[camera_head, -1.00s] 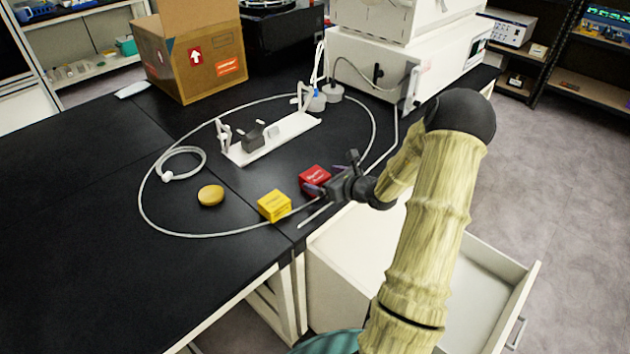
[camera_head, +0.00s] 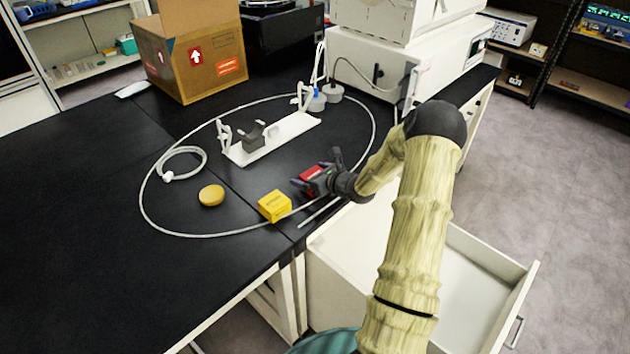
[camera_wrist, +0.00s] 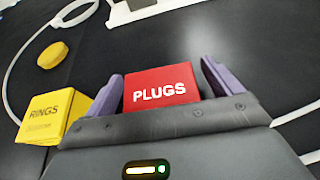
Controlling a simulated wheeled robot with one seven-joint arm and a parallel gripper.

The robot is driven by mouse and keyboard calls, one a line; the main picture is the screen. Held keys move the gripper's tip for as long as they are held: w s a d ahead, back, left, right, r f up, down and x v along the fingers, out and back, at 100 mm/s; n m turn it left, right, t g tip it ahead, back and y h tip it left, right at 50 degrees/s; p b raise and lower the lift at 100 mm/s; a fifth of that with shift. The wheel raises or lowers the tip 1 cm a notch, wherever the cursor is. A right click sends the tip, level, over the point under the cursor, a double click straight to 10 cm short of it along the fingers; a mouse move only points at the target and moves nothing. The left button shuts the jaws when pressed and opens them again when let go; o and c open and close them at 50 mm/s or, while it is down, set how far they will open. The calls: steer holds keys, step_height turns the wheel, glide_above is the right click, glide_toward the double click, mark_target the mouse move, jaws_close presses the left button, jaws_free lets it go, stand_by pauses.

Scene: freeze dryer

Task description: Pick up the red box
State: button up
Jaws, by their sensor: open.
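The red box (camera_head: 311,173) sits on the black bench top, partly hidden by my gripper in the head view. In the wrist view the red box (camera_wrist: 160,88) is marked "PLUGS" and lies between my two purple fingers. My gripper (camera_wrist: 166,80) is open, with one finger on each side of the box. A small gap shows at the right finger; at the left I cannot tell whether it touches. In the head view my gripper (camera_head: 312,180) is low at the bench, around the box.
A yellow box (camera_head: 274,206) marked "RINGS" stands close to the left of my gripper. A round yellow piece (camera_head: 211,195) lies farther left. A white tube (camera_head: 142,190) loops around them. A white stand (camera_head: 270,140) is behind. An open drawer (camera_head: 480,262) juts out at right.

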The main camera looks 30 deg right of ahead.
mark_target(311, 172)
stand_by(0.4)
steer(key=c, duration=1.1)
steer(key=shift+r, duration=0.15)
step_height(311, 172, up, 10)
steer(key=shift+f, duration=0.1)
